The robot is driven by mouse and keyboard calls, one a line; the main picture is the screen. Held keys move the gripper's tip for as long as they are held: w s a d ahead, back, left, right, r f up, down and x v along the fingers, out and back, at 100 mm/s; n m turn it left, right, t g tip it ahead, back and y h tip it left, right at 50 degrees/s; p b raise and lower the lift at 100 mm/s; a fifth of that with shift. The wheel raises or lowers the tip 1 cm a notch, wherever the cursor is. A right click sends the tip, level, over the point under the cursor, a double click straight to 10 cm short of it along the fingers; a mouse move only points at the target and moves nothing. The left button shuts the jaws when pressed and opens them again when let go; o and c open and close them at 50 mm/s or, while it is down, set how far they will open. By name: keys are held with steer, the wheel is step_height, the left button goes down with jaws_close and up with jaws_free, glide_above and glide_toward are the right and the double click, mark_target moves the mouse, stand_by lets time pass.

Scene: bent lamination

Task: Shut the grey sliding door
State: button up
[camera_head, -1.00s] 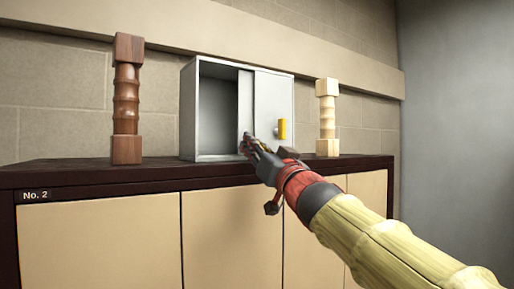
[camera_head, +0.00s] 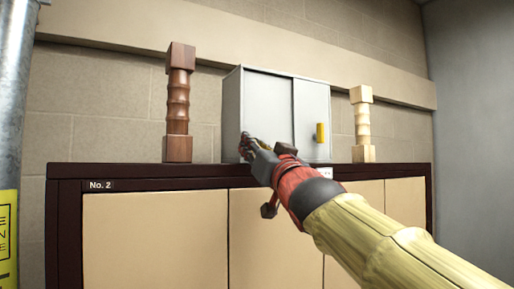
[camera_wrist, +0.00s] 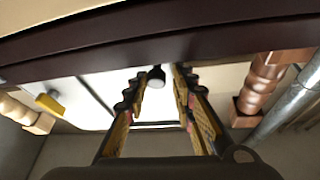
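The grey sliding door (camera_head: 268,105) is the left panel of a small grey cabinet (camera_head: 232,110). It covers the left part of the cabinet front, and no dark opening shows there. My gripper (camera_head: 247,148) is at the door's lower left part in the head view. In the wrist view the fingers of my gripper (camera_wrist: 160,75) stand apart, with a dark round knob (camera_wrist: 156,77) between them; a gap shows beside it. The right panel (camera_head: 311,105) has a yellow handle (camera_head: 320,133), also visible in the wrist view (camera_wrist: 50,103). My gripper hides the door's lower left corner.
The cabinet stands on a dark-topped counter (camera_head: 110,170) with beige doors. A dark wooden post (camera_head: 178,100) stands left of it and a pale wooden post (camera_head: 363,125) right of it. A grey pipe (camera_head: 14,90) is at the far left. A wall is behind.

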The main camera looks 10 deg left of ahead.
steer(key=shift+o, duration=1.3)
steer(key=v, duration=1.2)
